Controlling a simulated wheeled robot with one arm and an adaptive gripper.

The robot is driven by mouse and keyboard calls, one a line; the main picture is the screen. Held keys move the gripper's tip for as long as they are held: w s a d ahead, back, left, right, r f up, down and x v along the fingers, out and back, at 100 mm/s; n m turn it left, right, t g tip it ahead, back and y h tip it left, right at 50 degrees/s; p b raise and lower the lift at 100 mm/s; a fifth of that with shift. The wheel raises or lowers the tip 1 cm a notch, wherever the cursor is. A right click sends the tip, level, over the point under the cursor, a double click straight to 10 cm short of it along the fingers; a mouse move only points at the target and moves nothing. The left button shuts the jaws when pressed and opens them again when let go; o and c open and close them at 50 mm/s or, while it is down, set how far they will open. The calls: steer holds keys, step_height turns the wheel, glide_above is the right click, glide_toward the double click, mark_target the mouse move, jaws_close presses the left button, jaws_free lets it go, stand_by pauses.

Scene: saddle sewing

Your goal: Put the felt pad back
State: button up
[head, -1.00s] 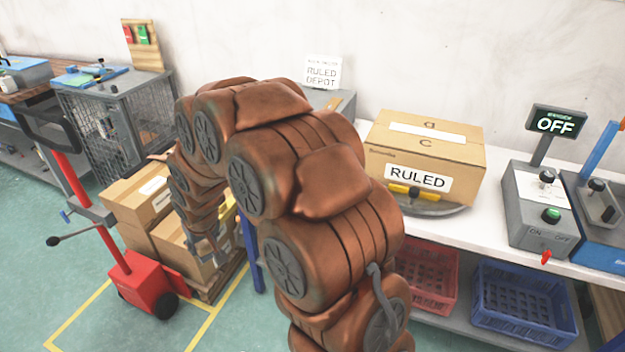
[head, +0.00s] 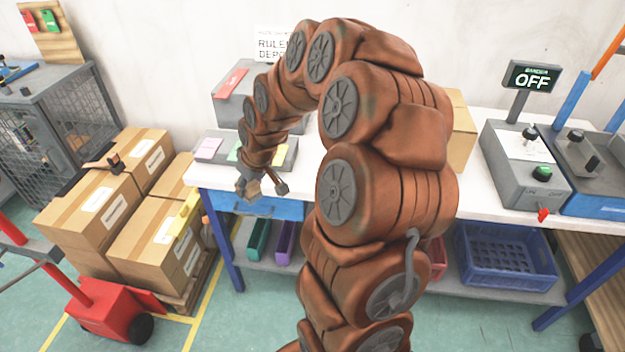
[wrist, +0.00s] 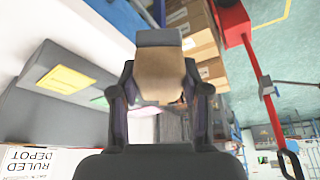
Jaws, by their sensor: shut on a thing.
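My gripper (head: 255,190) hangs in front of the left end of the white bench, near the blue drawer (head: 268,208). In the wrist view its two fingers (wrist: 160,95) are shut on a tan block with a dark grey end (wrist: 158,72), probably the felt pad. The block is small and partly hidden in the head view.
A grey box (head: 228,110) stands on the bench behind the tray, by the ruled depot sign (head: 270,45). Stacked cartons (head: 150,235) on a pallet stand left of the bench, with a red pallet truck (head: 95,312) before them. A control box (head: 520,165) reads OFF at right.

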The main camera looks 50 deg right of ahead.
steer(key=s+d+n+b, duration=0.2)
steer(key=s+d+b, duration=0.1)
steer(key=s+d, duration=1.5)
steer(key=shift+y, duration=0.3)
steer(key=w+d+p, duration=0.1)
steer(key=w, duration=0.4)
steer(key=w+d+p, duration=0.1)
steer(key=w+p, duration=0.1)
steer(key=w, duration=0.3)
steer(key=w+d+f+p, duration=0.1)
steer(key=w, duration=0.4)
steer(key=shift+f+p, duration=0.9)
steer(key=shift+f, duration=0.5)
steer(key=shift+w+f, duration=0.1)
steer(key=shift+f, duration=0.35)
steer(key=shift+f, duration=0.2)
steer(key=o, duration=1.1)
steer(key=shift+r, duration=0.1)
